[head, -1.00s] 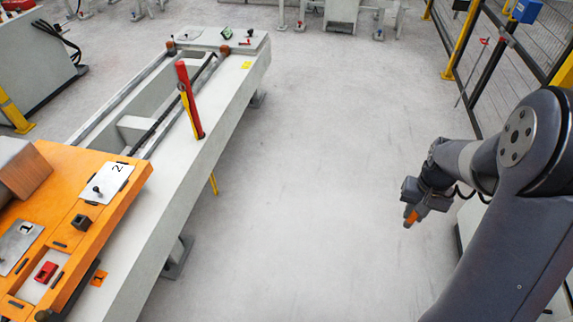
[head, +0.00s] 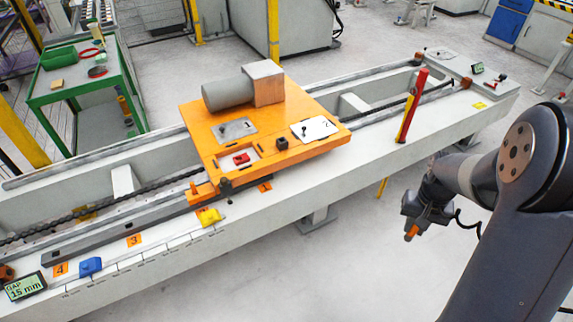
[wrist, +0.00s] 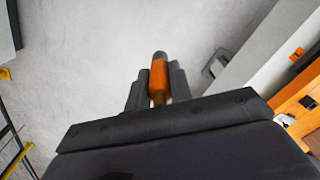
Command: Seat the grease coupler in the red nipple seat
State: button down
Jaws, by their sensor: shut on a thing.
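My gripper (head: 412,222) is at the right of the head view, in front of the bench and over open floor. It is shut on the grease coupler (head: 411,233), which is orange. In the wrist view the coupler (wrist: 160,76) stands out between the two dark fingers, with a grey end at the top. The red nipple seat (head: 241,158) is a small red block in a white recess on the orange carriage (head: 205,136), well to the left of my gripper and apart from it. Nothing covers the seat in the head view.
The long pale bench (head: 345,182) carries the carriage, a red and yellow upright lever (head: 412,106), a yellow block (head: 209,216) and a blue block (head: 91,266). A green cart (head: 88,95) stands behind at the left. The floor before the bench is clear.

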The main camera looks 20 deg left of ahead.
aim_at(242, 159)
jog(key=i+j+u, duration=0.15)
jog(key=u, duration=1.35)
jog(key=i+l, duration=0.15)
jog(key=i, duration=0.3)
jog(key=i+l, duration=0.1)
jog(key=i, duration=0.3)
jog(key=i+l+u, duration=0.1)
jog(key=i, duration=0.35)
jog(key=i+l, duration=0.2)
jog(key=i, duration=0.2)
